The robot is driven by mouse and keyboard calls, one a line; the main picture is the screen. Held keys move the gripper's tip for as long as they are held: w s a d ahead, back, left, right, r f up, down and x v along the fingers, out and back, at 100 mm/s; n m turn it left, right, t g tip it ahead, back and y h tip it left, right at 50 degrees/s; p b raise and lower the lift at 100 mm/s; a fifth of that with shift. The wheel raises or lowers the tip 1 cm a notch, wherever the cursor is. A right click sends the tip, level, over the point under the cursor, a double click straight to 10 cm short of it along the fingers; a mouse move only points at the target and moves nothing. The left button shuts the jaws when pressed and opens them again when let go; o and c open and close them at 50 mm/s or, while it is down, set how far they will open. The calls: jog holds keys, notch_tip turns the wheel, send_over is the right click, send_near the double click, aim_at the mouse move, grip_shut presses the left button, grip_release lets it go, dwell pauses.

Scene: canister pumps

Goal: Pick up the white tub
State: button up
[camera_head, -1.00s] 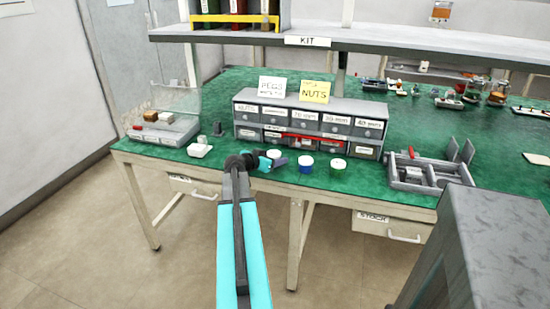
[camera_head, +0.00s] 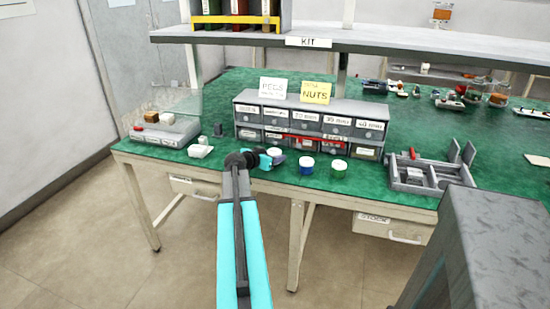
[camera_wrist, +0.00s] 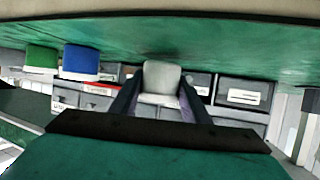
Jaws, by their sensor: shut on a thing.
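The white tub (camera_head: 275,153) is at the front of the green bench, left of the blue and green tubs, partly hidden by my gripper (camera_head: 268,159). In the wrist view the tub (camera_wrist: 161,78) sits between my two fingers (camera_wrist: 160,101), which are shut on it. That view is upside down, with the bench top above. I cannot tell clearly whether the tub's base is clear of the bench.
A blue tub (camera_head: 306,166) and a green tub (camera_head: 338,171) stand just right. A drawer cabinet (camera_head: 310,122) is close behind. A small white dish (camera_head: 200,151) lies to the left. A grey holder (camera_head: 430,172) stands farther right.

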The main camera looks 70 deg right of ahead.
jog(key=shift+r, duration=0.85)
jog(key=shift+a+r, duration=0.15)
jog(key=shift+r, duration=0.2)
jog(key=s+a+b, duration=0.2)
jog(key=a+b, duration=0.2)
jog(key=a, duration=0.8)
jog(key=shift+s+r, duration=0.25)
jog(key=shift+r, duration=0.2)
jog(key=a+b, duration=0.1)
jog(key=b, duration=0.9)
jog(key=shift+s+a, duration=0.1)
jog(key=shift+s, duration=0.05)
jog(key=a+b, duration=0.1)
jog(key=b, duration=0.5)
jog(key=shift+s+a+b, duration=0.15)
jog(key=shift+b, duration=0.25)
jog(key=shift+s+a+r+b, duration=0.2)
jog(key=shift+a+b, duration=0.25)
jog(key=shift+b, duration=0.85)
jog(key=shift+r, duration=0.1)
